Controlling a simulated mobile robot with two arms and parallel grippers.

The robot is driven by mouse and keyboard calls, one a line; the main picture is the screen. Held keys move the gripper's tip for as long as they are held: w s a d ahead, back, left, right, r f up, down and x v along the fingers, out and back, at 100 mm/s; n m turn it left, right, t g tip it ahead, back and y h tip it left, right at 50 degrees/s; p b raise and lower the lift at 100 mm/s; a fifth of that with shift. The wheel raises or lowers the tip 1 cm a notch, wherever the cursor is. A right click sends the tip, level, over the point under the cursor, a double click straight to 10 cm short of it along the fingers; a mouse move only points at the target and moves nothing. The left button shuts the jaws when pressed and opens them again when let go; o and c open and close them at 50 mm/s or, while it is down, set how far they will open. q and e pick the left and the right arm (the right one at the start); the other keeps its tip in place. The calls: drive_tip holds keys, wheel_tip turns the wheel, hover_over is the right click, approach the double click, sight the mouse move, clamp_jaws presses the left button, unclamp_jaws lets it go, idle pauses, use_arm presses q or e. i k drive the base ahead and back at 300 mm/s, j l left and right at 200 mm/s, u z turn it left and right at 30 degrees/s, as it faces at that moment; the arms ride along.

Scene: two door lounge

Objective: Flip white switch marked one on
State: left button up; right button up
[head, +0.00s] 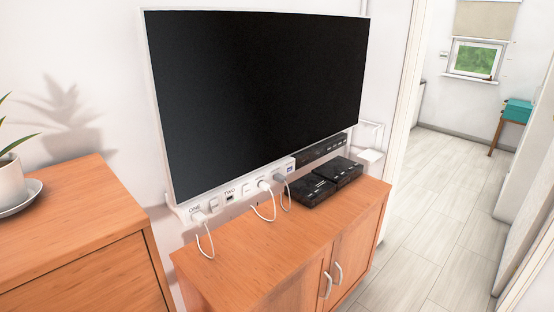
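A white power strip (222,204) runs along the wall below the large dark TV, just above the back of the wooden cabinet. Its left end is marked ONE, and a white plug with a hanging cable sits just below that label. A small white switch (214,204) is to the right of that plug, between the ONE and TWO labels. It is too small to tell whether it is on or off. More plugs and cables are further right on the strip. Neither of my grippers is in view.
The TV (260,95) overhangs the strip. Black boxes (325,183) stand on the right of the wooden cabinet (255,262). A taller wooden cabinet (70,225) with a potted plant (10,183) stands at left. Open floor (425,225) lies through the doorway at right.

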sight(214, 203)
drive_tip(key=i+l+u, duration=0.25)
drive_tip(key=i+l, duration=0.15)
drive_tip(key=l, duration=0.15)
drive_tip(key=i+l+u, duration=0.3)
drive_tip(key=l, duration=0.3)
drive_tip(key=i+l+u, duration=0.25)
drive_tip(key=l, duration=0.5)
drive_tip(key=i+l+u, duration=0.15)
drive_tip(key=i+l, duration=0.1)
drive_tip(key=l, duration=0.1)
